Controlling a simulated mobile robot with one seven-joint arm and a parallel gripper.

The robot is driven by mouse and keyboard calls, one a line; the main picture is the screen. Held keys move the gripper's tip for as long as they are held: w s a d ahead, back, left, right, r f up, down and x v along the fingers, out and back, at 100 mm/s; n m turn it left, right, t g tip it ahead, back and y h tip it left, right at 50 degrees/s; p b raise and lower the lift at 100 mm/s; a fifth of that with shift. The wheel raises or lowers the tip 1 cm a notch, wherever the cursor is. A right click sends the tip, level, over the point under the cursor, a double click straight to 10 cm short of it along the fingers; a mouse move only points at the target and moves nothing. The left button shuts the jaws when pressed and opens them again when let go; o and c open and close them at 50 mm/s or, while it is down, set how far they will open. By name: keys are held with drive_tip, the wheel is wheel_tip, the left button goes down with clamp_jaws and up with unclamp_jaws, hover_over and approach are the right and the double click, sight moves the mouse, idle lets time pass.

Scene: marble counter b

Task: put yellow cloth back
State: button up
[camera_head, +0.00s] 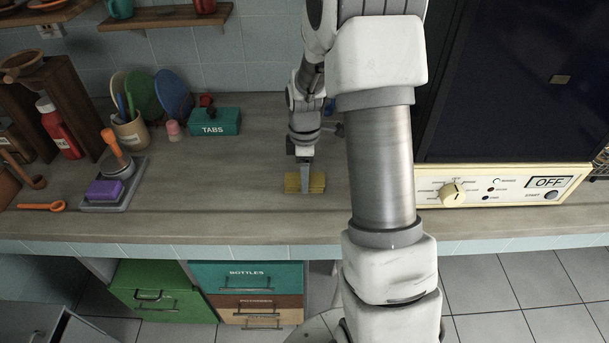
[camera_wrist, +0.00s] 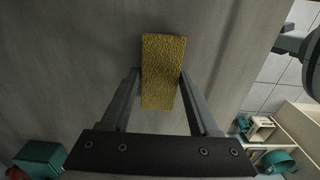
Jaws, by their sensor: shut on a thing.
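The yellow cloth (camera_head: 291,183) is a small flat-sided block shape at the middle of the counter, and it also shows in the wrist view (camera_wrist: 163,52). My gripper (camera_head: 305,180) points down over it, one finger on each long side. In the wrist view my gripper (camera_wrist: 160,82) is shut on the cloth across its narrow width. The cloth is at or just above the counter top; I cannot tell which. The finger in front hides part of it in the head view.
The wooden counter (camera_head: 250,222) is clear around the cloth. A teal TABS box (camera_head: 214,122) stands behind left. A grey tray (camera_head: 132,195) bears a purple block (camera_head: 104,190) at the left. A cream-panelled appliance (camera_head: 520,180) stands right. A small yellow item (camera_head: 48,31) is at the upper-left shelf.

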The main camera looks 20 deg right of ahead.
drive_tip(key=o, duration=1.2)
